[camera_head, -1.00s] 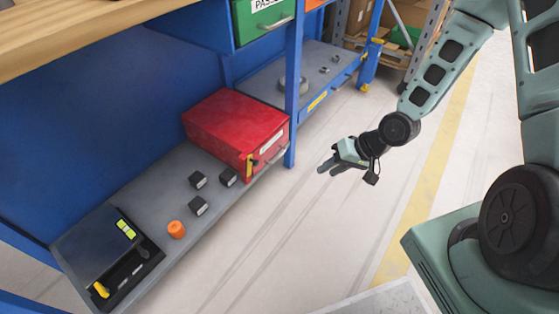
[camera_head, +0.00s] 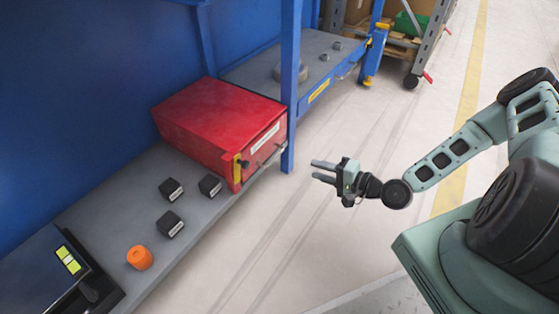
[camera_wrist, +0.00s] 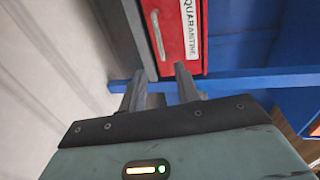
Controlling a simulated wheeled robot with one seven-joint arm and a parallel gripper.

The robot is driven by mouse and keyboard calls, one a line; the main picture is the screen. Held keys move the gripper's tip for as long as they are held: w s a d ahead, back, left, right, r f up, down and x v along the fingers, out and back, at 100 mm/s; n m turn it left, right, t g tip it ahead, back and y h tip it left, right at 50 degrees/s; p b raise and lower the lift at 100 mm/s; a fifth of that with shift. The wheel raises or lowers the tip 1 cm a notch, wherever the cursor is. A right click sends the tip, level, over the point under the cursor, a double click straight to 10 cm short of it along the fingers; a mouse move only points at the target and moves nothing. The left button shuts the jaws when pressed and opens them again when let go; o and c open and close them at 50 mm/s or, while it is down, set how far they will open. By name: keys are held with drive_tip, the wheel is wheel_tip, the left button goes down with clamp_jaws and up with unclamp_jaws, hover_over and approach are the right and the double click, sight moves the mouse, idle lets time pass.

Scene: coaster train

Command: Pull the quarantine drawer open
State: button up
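The quarantine drawer is the front of a red box (camera_head: 215,128) on the grey lower shelf. Its front carries a bar handle (camera_head: 268,160), a white label and a yellow piece at the near edge. In the wrist view the drawer front (camera_wrist: 178,30) reads "QUARANTINE", with the bar handle (camera_wrist: 158,35) beside the label. The drawer looks shut. My gripper (camera_head: 322,172) is to the right of the drawer, apart from it, with its fingers pointing toward it. In the wrist view my gripper (camera_wrist: 160,85) has its fingers spread with nothing between them.
Several small black blocks (camera_head: 170,224) and an orange cylinder (camera_head: 140,257) sit on the grey shelf (camera_head: 115,200). A blue upright post (camera_head: 290,90) stands beside the drawer's far front corner. The floor between my gripper and the shelf is clear.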

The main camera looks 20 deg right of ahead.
drive_tip(key=b+x, duration=0.5)
drive_tip(key=x, duration=0.9)
clamp_jaws()
